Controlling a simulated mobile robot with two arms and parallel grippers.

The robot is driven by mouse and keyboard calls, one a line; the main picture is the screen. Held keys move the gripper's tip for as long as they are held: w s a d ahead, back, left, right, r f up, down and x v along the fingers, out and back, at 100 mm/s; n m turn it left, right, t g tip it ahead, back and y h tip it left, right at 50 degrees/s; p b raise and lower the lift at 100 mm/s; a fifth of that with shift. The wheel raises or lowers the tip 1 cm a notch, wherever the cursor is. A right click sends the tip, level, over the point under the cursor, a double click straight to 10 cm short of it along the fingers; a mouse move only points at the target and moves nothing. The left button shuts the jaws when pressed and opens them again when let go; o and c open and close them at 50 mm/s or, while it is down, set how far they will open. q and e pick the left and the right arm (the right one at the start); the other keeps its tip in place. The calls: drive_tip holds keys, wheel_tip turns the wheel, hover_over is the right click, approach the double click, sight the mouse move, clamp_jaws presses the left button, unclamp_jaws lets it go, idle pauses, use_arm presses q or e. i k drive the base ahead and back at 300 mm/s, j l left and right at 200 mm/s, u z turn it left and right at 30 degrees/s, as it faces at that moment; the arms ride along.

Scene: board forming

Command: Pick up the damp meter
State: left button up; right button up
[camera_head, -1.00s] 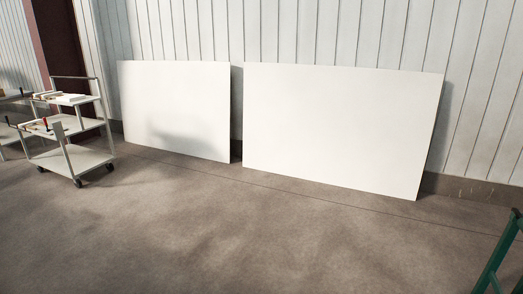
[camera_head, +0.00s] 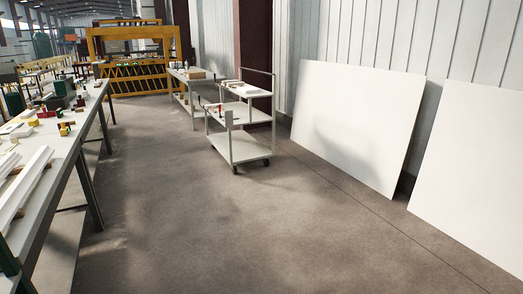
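I cannot make out a damp meter for certain. Small objects lie on the long workbench (camera_head: 62,146) at the left, among them a small yellow item (camera_head: 64,129), a red item (camera_head: 46,114) and a dark green box (camera_head: 65,87). They are too small to identify. Neither of my grippers is in view.
A white shelf cart (camera_head: 243,148) with a few small items stands mid-scene, with a table (camera_head: 185,74) behind it. White boards (camera_head: 358,120) (camera_head: 480,165) lean on the right wall. A yellow frame (camera_head: 130,88) stands at the back. The floor between bench and cart is clear.

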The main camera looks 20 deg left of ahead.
sight(64, 132)
drive_tip(key=i+j+u, duration=0.25)
drive_tip(key=i+u, duration=1.15)
drive_tip(key=i+l, duration=0.05)
drive_tip(key=i, duration=0.05)
